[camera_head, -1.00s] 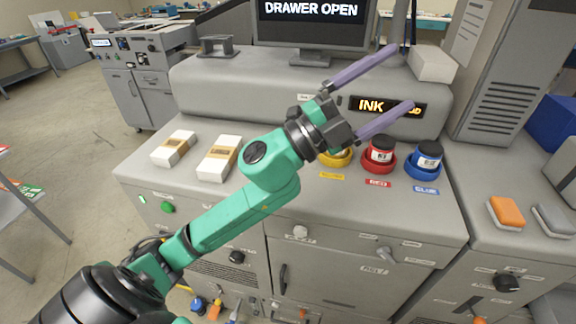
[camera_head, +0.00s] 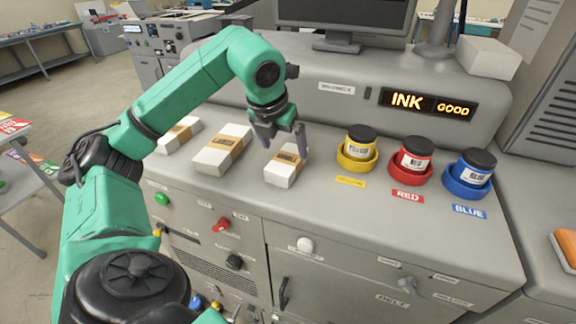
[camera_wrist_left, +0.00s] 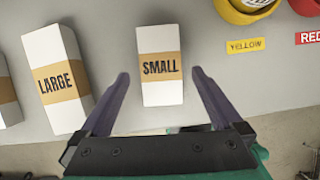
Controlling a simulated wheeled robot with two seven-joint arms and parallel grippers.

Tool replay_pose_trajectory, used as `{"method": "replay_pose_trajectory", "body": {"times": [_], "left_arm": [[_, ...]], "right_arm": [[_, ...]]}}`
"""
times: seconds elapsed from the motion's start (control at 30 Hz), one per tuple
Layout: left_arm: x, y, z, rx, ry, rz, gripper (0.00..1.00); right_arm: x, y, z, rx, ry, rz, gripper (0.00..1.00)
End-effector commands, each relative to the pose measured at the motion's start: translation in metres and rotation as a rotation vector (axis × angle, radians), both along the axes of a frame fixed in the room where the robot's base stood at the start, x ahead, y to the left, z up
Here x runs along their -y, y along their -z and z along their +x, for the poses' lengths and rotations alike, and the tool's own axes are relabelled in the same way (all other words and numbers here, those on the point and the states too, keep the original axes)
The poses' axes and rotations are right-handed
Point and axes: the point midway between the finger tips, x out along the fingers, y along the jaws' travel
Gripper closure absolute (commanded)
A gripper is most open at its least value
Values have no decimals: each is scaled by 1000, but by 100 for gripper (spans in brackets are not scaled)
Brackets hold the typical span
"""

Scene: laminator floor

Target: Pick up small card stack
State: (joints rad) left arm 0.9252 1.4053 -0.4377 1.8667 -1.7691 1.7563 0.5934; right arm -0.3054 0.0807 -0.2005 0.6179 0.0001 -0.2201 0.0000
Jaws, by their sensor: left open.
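The small card stack (camera_head: 280,176) is a white block with a tan band, lying on the grey machine top left of the yellow ink pot. In the left wrist view its band reads SMALL (camera_wrist_left: 160,94). My left gripper (camera_head: 285,143) points down above the stack, open and empty. In the left wrist view its two purple fingers (camera_wrist_left: 160,75) stand apart, one to each side of the stack's near part. In the head view the fingers cover part of the stack's far end. My right gripper is not in view.
The large card stack (camera_head: 215,157) lies just left of the small one, with a third banded stack (camera_head: 181,136) beyond it. Yellow (camera_head: 359,146), red (camera_head: 413,158) and blue (camera_head: 472,172) ink pots stand to the right. The INK GOOD display (camera_head: 428,104) is behind them.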

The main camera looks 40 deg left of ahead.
Motion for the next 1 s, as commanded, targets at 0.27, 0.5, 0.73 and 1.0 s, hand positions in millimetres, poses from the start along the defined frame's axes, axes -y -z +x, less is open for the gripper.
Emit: {"method": "replay_pose_trajectory", "body": {"times": [0.27, 0.5, 0.73, 1.0], "left_arm": [[-4, 40, 14, -4, 1, 0, 0], [-5, 55, 20, 2, 2, -1, 0], [-5, 55, 19, 2, 3, -1, 65], [-5, 54, 20, 4, 2, -2, 91]], "right_arm": [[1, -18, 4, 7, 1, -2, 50], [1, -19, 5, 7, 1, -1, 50], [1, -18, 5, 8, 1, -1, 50], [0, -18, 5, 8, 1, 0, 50]]}}
